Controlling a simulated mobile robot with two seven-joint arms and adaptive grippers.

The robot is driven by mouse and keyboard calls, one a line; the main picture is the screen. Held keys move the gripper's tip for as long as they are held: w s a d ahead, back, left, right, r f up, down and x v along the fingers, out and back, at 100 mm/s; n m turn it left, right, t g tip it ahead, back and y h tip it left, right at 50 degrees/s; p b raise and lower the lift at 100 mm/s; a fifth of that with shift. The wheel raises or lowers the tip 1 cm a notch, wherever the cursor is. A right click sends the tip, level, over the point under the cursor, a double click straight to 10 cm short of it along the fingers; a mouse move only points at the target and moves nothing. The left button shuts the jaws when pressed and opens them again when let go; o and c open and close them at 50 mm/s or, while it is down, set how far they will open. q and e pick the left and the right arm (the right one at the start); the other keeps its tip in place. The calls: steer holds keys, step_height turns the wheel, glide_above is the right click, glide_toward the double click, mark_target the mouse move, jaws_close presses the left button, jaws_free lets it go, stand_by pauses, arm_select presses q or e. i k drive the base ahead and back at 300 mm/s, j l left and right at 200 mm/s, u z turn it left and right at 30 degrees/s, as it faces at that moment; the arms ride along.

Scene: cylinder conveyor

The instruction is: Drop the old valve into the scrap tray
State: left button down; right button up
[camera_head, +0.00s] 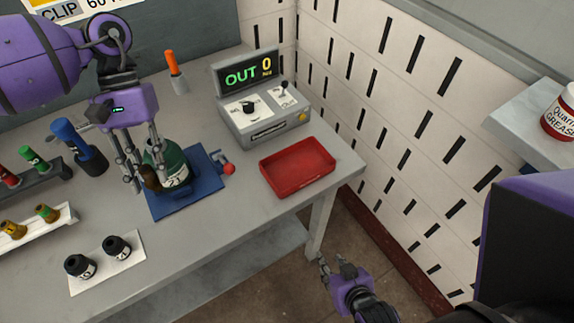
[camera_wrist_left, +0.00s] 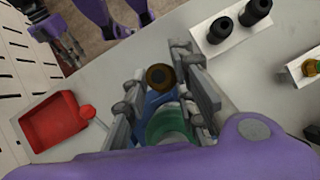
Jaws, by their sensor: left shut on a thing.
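The old valve (camera_head: 150,178) is a small brown piece in the head view, at the front left of a green cylinder (camera_head: 173,165) marked 21. My left gripper (camera_head: 143,182) is shut on the valve, and its fingers hide part of it. In the left wrist view the valve's round dark end (camera_wrist_left: 160,76) shows between the fingers, with the green cylinder behind it. I cannot tell whether the valve touches the cylinder. The red scrap tray (camera_head: 298,188) lies empty at the table's right end. My right gripper (camera_head: 336,265) is open and empty, off the table's front edge.
The cylinder stands on a blue base plate (camera_head: 205,197) with a red-knobbed clamp (camera_head: 228,169). A grey display box (camera_head: 262,122) reading OUT 0 stands behind the tray. Two black fittings (camera_head: 117,247) sit on a white plate. Tools and coloured fittings stand at left.

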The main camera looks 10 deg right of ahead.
mark_target(291, 170)
steer(key=k+l+z, duration=0.15)
steer(key=z, duration=0.2)
steer(key=k+l+z, duration=0.1)
steer(key=l+z, duration=0.25)
steer(key=k+l+z, duration=0.1)
steer(key=l+z, duration=0.25)
steer(key=j, duration=0.1)
